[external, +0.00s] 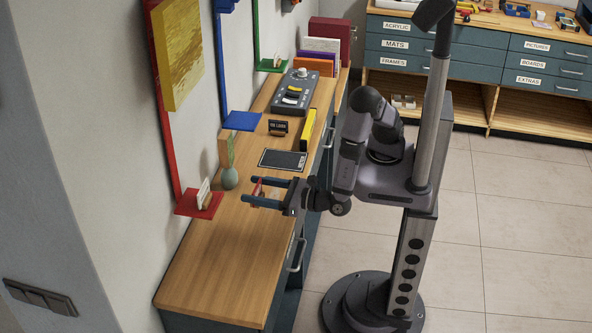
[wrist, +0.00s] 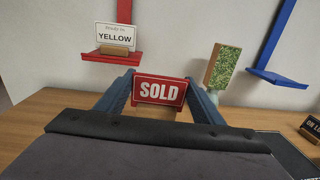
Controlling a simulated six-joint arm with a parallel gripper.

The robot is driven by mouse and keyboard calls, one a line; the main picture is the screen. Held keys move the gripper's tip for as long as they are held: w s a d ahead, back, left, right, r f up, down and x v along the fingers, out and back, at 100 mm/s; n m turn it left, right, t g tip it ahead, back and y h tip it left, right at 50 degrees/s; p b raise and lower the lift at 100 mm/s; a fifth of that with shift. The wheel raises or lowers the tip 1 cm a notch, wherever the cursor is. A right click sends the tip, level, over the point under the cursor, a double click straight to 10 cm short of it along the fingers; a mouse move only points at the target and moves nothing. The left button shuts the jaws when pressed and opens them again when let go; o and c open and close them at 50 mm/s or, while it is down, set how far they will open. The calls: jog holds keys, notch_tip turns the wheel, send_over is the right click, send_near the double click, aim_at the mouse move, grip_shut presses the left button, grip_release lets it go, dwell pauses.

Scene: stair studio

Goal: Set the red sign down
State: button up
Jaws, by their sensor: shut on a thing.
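The red sign (wrist: 160,90) reads SOLD in white and faces the wrist camera, upright. My gripper (external: 254,190) is shut on it, with one blue finger at each side. In the external view only a small part of the red sign (external: 257,187) shows between the fingers. They reach over the wooden counter (external: 218,262) from the right. A wooden part shows below the sign in the wrist view. I cannot tell how large the gap to the counter is.
A red wall shelf (external: 201,205) holds a white YELLOW card (wrist: 115,36). A small vase (external: 229,178) stands near the wall. A dark mat (external: 283,159), a small black sign (external: 278,127) and a control box (external: 293,93) lie farther back. The counter's near end is clear.

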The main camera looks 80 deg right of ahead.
jog(key=w+d+m+g+h+p, duration=0.1)
jog(key=w+d+m+h, duration=0.25)
jog(key=d, duration=0.65)
jog(key=w+d+m+g+h, duration=0.15)
jog(key=w+d+h, duration=0.25)
jog(key=d, duration=0.5)
jog(key=s+d+m+g+h, duration=0.35)
jog(key=s+d, duration=0.35)
jog(key=d, duration=0.6)
jog(key=shift+t+h, duration=0.4)
jog(key=shift+w+a+f, duration=0.1)
jog(key=shift+a+f, duration=0.05)
jog(key=shift+f, duration=1.25)
jog(key=shift+a+f, duration=0.15)
jog(key=shift+f, duration=1.25)
jog(key=shift+f, duration=0.15)
jog(key=shift+f, duration=1.95)
jog(key=shift+f, duration=0.15)
